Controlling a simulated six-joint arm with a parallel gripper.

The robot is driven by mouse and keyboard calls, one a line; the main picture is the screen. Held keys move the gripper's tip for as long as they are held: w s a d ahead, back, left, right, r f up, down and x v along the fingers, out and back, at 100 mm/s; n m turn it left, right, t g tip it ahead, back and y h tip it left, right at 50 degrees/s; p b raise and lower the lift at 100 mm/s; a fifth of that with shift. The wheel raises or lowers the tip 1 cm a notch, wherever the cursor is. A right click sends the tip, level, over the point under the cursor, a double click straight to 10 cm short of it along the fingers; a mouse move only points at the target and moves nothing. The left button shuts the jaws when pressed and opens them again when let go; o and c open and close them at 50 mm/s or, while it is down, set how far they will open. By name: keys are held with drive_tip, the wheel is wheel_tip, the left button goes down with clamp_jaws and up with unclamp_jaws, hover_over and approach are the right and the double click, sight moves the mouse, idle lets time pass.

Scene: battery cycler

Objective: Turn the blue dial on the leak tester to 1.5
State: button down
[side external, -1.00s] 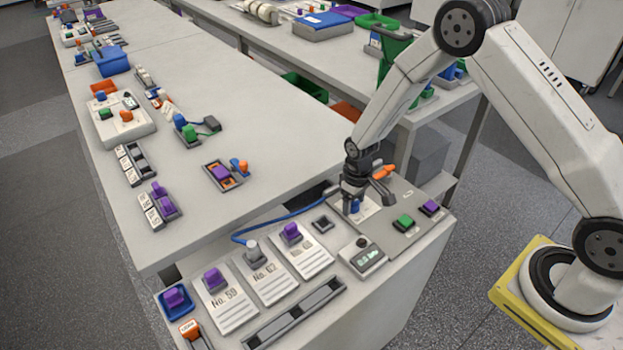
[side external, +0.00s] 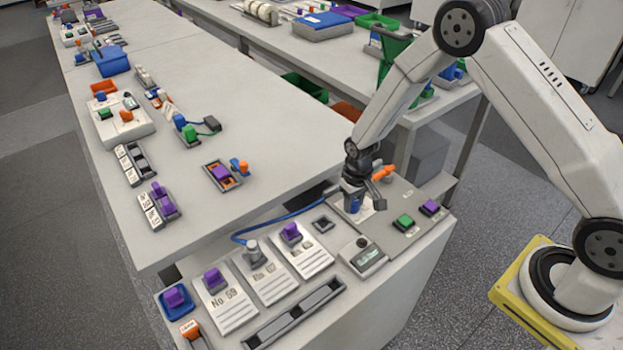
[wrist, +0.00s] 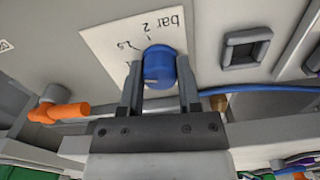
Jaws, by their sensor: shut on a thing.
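The blue dial (wrist: 159,66) sits on a white scale plate (wrist: 108,38) printed with "bar", "2" and "1.5"; more of the scale is hidden. My gripper (wrist: 158,72) is shut on the dial, one finger on each side of it. I cannot make out clearly where the dial's pointer stands. The leak tester's grey panel (side external: 385,238) carries a small display (side external: 368,256) with green digits too small to read surely.
A green button (side external: 404,222) and a purple button (side external: 430,207) stand right of the dial. An orange fitting (side external: 384,172) lies close behind my gripper. A blue hose (side external: 270,232) runs left from the tester, near a square socket (side external: 322,224) and several cards.

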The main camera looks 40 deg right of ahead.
sight(354, 202)
drive_tip(key=m, duration=0.4)
drive_tip(key=shift+m, duration=0.4)
drive_tip(key=shift+c, duration=1.5)
unclamp_jaws()
drive_tip(key=shift+r, duration=0.1)
drive_tip(key=shift+r, duration=3.85)
